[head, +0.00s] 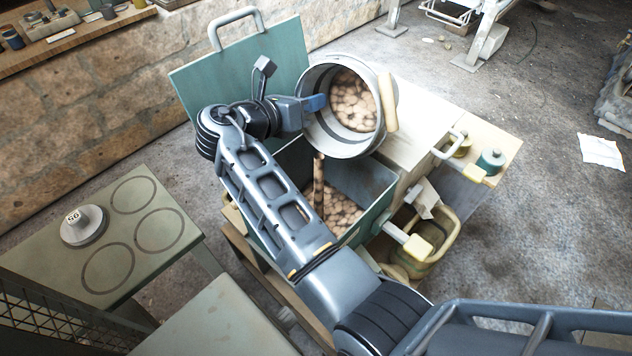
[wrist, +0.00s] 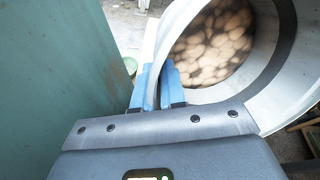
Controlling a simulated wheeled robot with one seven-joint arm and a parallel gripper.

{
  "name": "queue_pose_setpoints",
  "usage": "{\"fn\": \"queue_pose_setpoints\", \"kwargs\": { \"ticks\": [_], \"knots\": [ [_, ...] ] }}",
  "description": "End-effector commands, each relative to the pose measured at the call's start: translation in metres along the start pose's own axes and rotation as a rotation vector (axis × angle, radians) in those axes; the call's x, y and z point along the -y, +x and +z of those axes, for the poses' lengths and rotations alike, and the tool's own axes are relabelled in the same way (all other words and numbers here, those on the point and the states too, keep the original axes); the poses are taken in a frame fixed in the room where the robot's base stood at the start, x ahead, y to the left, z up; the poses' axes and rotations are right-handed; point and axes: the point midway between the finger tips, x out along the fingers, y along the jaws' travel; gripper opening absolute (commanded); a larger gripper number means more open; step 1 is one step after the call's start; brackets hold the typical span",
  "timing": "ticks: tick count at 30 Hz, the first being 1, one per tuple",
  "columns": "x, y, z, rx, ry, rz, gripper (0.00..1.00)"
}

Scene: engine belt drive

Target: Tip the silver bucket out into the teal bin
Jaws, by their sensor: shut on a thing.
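The silver bucket (head: 312,128) is held up over the teal bin (head: 370,178), tilted on its side with its mouth toward the head camera. Several round tan pieces (head: 352,102) still lie inside it, and they also show in the wrist view (wrist: 212,48). My gripper (head: 318,102) is shut on the bucket's rim at its left side; its blue fingers (wrist: 158,90) pinch the wall in the wrist view. The bin's teal lid (head: 235,75) stands open behind. Similar tan pieces (head: 338,212) lie in the bin. My arm hides part of the bin.
A cream-topped bench (head: 425,112) with handles and a teal-topped jar (head: 490,160) adjoins the bin on the right. A green table (head: 130,235) with a weight (head: 83,225) stands at left. Floor at the right is mostly clear.

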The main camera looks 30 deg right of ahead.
Motion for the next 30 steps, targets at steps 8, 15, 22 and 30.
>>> {"fn": "queue_pose_setpoints", "kwargs": {
  "ticks": [8,15,22,30],
  "knots": [
    [0.0001,-0.0018,0.0003,0.016,0.002,-0.006,0.0],
    [0.0001,-0.0027,-0.0003,0.025,0.004,-0.009,0.0],
    [0.0,-0.0038,-0.001,0.033,0.005,-0.011,0.0],
    [-0.0003,-0.0052,-0.002,0.045,0.006,-0.014,0.0]
  ]
}}
